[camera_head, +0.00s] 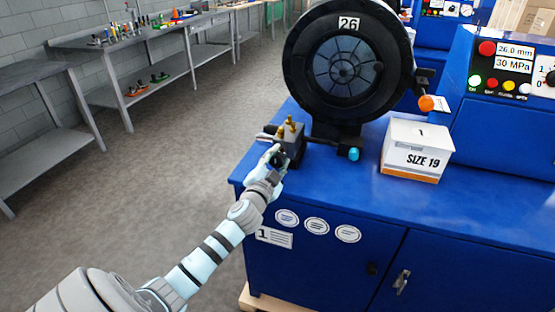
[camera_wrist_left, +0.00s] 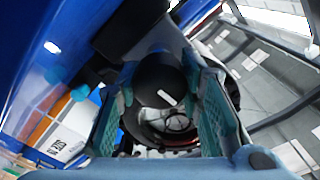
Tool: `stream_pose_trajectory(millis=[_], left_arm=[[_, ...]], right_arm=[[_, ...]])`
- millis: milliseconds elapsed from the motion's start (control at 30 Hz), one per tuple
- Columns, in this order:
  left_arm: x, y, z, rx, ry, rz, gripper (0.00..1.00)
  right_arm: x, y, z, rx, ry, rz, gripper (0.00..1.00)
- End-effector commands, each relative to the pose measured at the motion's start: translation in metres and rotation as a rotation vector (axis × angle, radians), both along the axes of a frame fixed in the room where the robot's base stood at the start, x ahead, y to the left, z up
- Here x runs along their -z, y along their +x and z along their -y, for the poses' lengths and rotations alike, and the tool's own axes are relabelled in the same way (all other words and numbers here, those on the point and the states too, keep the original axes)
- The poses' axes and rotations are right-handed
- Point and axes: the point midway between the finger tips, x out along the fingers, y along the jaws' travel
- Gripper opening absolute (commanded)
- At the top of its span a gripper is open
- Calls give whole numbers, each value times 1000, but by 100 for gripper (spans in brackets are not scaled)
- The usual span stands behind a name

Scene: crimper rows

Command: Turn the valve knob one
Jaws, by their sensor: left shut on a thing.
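The valve knob shows in the left wrist view as a dark round cylinder (camera_wrist_left: 158,76) between my two teal-padded fingers. My left gripper (camera_head: 275,157) is at the valve block (camera_head: 292,140) on the front left of the blue machine, below the big black crimper head (camera_head: 346,72). In the left wrist view the gripper (camera_wrist_left: 163,105) has a finger on each side of the knob and is shut on it. In the head view the fingers mostly hide the knob. My right gripper is in neither view.
A white box marked SIZE 19 (camera_head: 417,150) stands on the blue bench (camera_head: 340,190), right of the valve. An orange ball-ended lever (camera_head: 426,103) and a cyan knob (camera_head: 353,154) are close by. Grey shelves (camera_head: 160,65) line the wall; the floor between is clear.

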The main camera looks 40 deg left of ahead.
Motion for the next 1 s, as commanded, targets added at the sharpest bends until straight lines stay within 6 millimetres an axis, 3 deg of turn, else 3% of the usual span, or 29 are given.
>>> stream_pose_trajectory(millis=[200,233,367,733,1000], left_arm=[[-1,0,0,1,0,2,6],[-1,0,0,1,0,2,37],[-1,0,0,1,-1,1,55],[0,-8,3,0,1,0,55],[1,-73,26,3,1,-3,55]], right_arm=[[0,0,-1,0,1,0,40],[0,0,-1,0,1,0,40],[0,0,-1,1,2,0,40],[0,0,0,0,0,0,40],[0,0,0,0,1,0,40]])
